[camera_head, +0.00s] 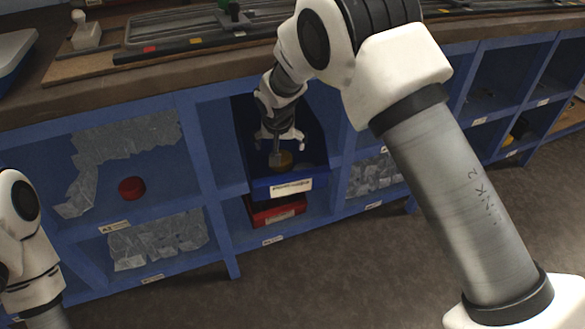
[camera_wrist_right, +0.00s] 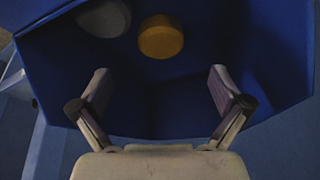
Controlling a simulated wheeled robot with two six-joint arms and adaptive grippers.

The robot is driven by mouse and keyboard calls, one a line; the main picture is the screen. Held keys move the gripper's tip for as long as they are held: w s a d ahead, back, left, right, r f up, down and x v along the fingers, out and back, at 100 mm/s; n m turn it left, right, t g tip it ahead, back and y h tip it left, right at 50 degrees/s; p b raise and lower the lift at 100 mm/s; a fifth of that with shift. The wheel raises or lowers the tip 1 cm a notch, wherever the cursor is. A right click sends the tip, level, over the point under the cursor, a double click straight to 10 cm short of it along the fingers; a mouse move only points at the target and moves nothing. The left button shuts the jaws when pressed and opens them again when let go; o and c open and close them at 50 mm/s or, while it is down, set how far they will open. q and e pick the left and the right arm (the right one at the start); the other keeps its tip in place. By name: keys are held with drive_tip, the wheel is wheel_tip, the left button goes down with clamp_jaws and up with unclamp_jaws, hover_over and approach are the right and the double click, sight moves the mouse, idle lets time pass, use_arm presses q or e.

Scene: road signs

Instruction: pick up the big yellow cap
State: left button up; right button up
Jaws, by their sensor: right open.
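The big yellow cap (camera_wrist_right: 161,37) lies inside a blue bin, beyond my fingertips in the right wrist view. In the head view the yellow cap (camera_head: 281,160) shows in the bin just under my right gripper. My right gripper (camera_head: 278,146) points down into the blue bin (camera_head: 290,186). In the right wrist view my right gripper (camera_wrist_right: 163,90) is open, with nothing between its fingers, and the cap is ahead of the gap, apart from both fingers. My left gripper is not seen; only part of the left arm shows at the left edge.
A grey round thing (camera_wrist_right: 104,17) lies left of the cap in the bin. The bin walls stand close around the gripper. A red bin (camera_head: 274,209) sits below. A red cap (camera_head: 131,188) lies on the left shelf. The worktop (camera_head: 60,88) overhangs the shelves.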

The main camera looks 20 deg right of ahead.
sight(286, 157)
drive_tip(key=b+x, duration=0.1)
drive_tip(key=x, duration=0.4)
drive_tip(key=b+x, duration=0.1)
drive_tip(key=x, duration=0.2)
drive_tip(key=shift+w+b, duration=0.3)
drive_tip(key=shift+r, duration=0.2)
drive_tip(key=shift+c, duration=0.4)
drive_tip(key=c, duration=0.9)
